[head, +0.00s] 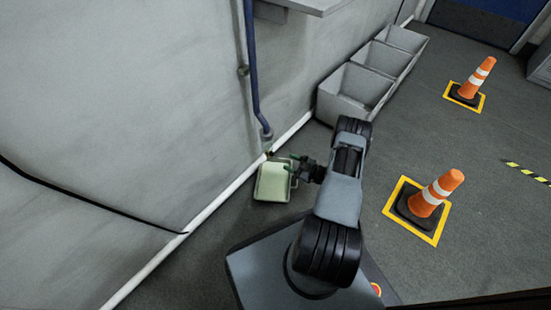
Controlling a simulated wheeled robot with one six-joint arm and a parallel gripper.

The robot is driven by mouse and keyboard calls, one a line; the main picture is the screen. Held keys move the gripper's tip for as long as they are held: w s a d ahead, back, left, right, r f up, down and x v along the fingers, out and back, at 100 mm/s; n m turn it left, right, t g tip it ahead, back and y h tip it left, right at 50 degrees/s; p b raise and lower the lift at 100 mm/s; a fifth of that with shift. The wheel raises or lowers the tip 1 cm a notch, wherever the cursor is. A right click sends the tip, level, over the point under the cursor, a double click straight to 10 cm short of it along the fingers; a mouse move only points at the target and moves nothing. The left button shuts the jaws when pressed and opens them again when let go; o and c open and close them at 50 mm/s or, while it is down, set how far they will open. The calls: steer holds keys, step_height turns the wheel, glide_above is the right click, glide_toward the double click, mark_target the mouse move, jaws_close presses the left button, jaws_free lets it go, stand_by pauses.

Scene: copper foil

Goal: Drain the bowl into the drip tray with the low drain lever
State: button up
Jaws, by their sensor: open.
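The pale green drip tray (272,184) sits on the floor by the wall, below the end of a blue pipe (249,60) that runs down the wall. My gripper (297,169) is open, at the tray's right edge, low near the floor. It looks empty; I cannot tell whether it touches the tray. A small fitting (267,152) shows at the pipe's foot, just above the tray. The lever is too small to tell apart there. I cannot make out the bowl.
Grey open bins (352,85) stand along the wall beyond my arm. Two orange cones (437,192) (478,76) stand on yellow-edged squares at the right. A grey ledge (312,5) juts from the wall at the top. A black cable (90,203) hangs along the wall at left.

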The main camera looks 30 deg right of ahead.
mark_target(273, 156)
steer(key=b+x, duration=0.1)
steer(key=x, duration=0.6)
steer(key=shift+b, duration=0.4)
steer(key=shift+w+a, duration=0.1)
steer(key=shift+a, duration=0.05)
